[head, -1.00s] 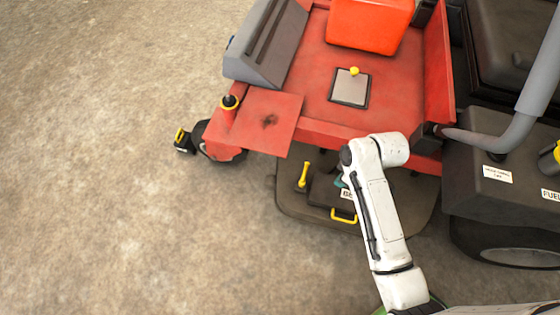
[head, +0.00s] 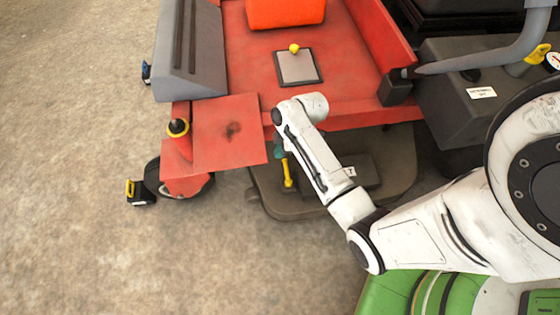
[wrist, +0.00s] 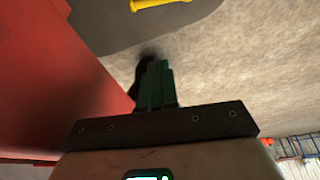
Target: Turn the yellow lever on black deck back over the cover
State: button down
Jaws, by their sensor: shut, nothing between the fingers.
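The yellow lever (head: 287,174) stands out on the left part of the black deck (head: 275,206), below the red mower body in the head view. The cover (head: 366,172) is a dark raised block right of the lever, with a partly visible white label. My arm hides much of it, and its yellow handle is not visible. My gripper (head: 279,148) shows as a small teal part just above the lever in the picture; contact cannot be told. In the wrist view my gripper (wrist: 154,66) is shut and empty. A yellow bar, probably the lever (wrist: 158,4), crosses the top edge there.
The red mower floor (head: 230,130) overhangs the deck and fills the left of the wrist view. A dark side console (head: 460,95) stands right.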

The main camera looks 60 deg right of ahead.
aim_at(287, 172)
jog(key=b+x, duration=0.5)
jog(key=x, duration=0.5)
jog(key=shift+f+b, duration=0.3)
jog(key=shift+f, duration=0.1)
jog(key=shift+s+d, duration=0.85)
jog(key=shift+s, duration=0.25)
jog(key=shift+s+d+b, duration=0.35)
jog(key=shift+s, duration=0.15)
jog(key=shift+r, duration=0.1)
